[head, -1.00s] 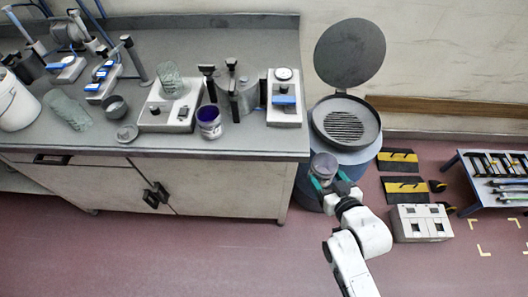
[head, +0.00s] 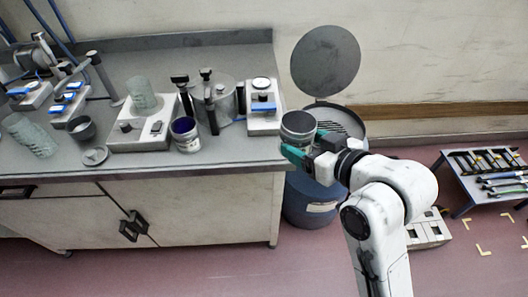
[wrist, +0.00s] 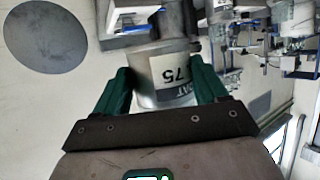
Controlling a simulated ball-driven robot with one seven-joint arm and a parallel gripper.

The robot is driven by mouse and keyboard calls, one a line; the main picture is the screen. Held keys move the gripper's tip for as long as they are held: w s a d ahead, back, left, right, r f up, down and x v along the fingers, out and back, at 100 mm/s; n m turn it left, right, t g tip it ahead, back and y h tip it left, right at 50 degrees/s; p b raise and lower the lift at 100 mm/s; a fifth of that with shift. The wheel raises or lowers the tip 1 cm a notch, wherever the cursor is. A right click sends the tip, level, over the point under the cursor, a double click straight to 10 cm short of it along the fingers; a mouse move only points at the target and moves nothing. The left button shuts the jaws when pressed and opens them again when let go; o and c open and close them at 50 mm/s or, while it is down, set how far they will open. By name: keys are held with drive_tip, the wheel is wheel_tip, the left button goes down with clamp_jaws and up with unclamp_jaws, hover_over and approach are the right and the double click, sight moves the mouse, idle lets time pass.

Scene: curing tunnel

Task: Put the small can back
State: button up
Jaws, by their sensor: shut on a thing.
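My gripper (head: 303,148) is shut on a small grey can (head: 298,127), with one teal finger on each side. The can is raised in front of the open drum, near the right end of the counter. In the wrist view my gripper (wrist: 162,88) holds the can (wrist: 165,75), and its pale label shows the number 75 upside down. A similar can with dark purple contents (head: 185,134) stands on the counter (head: 230,153) near its front edge.
The blue drum (head: 310,203) has its round lid (head: 326,61) raised and a slotted top, partly hidden by my gripper. A white scale (head: 263,108) stands at the counter's right end. A glass beaker (head: 143,95) stands on a white hotplate (head: 138,136). A tool table (head: 483,168) is at right.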

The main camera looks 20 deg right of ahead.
drive_tip(key=shift+s+a+r, duration=0.2)
drive_tip(key=shift+a+r, duration=0.1)
drive_tip(key=shift+r, duration=0.15)
drive_tip(key=f+x, duration=0.1)
drive_tip(key=x, duration=0.4)
drive_tip(key=d+f+x, duration=0.1)
drive_tip(key=x, duration=0.4)
drive_tip(key=s+f+x, duration=0.1)
drive_tip(key=x, duration=0.4)
drive_tip(key=shift+w+d+f, duration=0.15)
drive_tip(key=shift+w+d, duration=0.05)
drive_tip(key=shift+d, duration=0.1)
drive_tip(key=shift+w+f, duration=0.15)
drive_tip(key=shift+f, duration=0.05)
wheel_tip(320, 180, down, 2)
drive_tip(key=shift+w+a+f, duration=0.1)
drive_tip(key=shift+f, duration=0.6)
